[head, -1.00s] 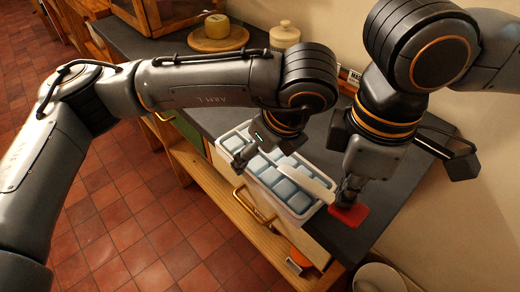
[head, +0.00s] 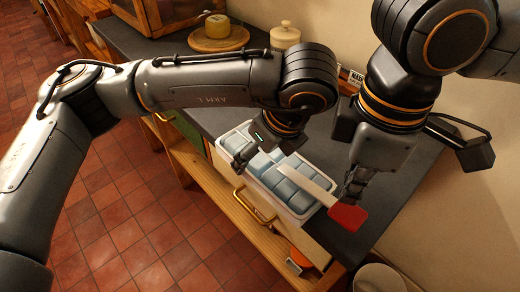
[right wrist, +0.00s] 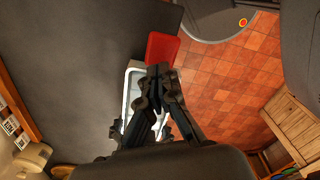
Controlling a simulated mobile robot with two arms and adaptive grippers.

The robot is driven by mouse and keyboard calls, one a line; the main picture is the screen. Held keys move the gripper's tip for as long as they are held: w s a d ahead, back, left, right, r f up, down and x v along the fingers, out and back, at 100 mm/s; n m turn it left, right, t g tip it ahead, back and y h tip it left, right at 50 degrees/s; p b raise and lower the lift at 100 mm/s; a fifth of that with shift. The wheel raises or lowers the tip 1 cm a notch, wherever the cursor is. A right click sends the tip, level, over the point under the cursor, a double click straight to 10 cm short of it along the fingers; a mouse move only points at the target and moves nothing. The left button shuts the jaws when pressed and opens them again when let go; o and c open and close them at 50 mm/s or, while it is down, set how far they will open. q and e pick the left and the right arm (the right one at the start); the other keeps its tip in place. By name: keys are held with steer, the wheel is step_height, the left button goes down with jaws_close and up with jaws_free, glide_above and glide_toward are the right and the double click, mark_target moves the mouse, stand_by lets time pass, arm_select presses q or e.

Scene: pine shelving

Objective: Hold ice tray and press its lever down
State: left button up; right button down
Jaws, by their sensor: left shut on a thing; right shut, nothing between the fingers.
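The white ice tray (head: 278,212) lies on the dark counter near its front edge, holding several pale blue ice blocks. Its lever has a pale bar (head: 308,182) running over the tray and a red end (head: 347,215) past the tray's right end. My left gripper (head: 238,168) is shut on the tray near its left part; the exact contact is partly hidden. My right gripper (head: 352,197) is shut and empty, just above the red end; I cannot tell if it touches. The right wrist view shows the red end (right wrist: 162,47) just beyond my closed fingertips (right wrist: 158,72).
A round wooden board (head: 218,40) with a yellow piece and a lidded cream jar (head: 285,36) stand farther back on the counter. The wall bounds the counter on the right. A drawer handle (head: 250,205) juts out below the front edge. Bare counter (head: 385,205) lies right of the tray.

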step_height(320, 180, up, 6)
steer(key=shift+r, duration=0.2)
stand_by(0.3)
arm_select(q)
steer(key=o, duration=1.5)
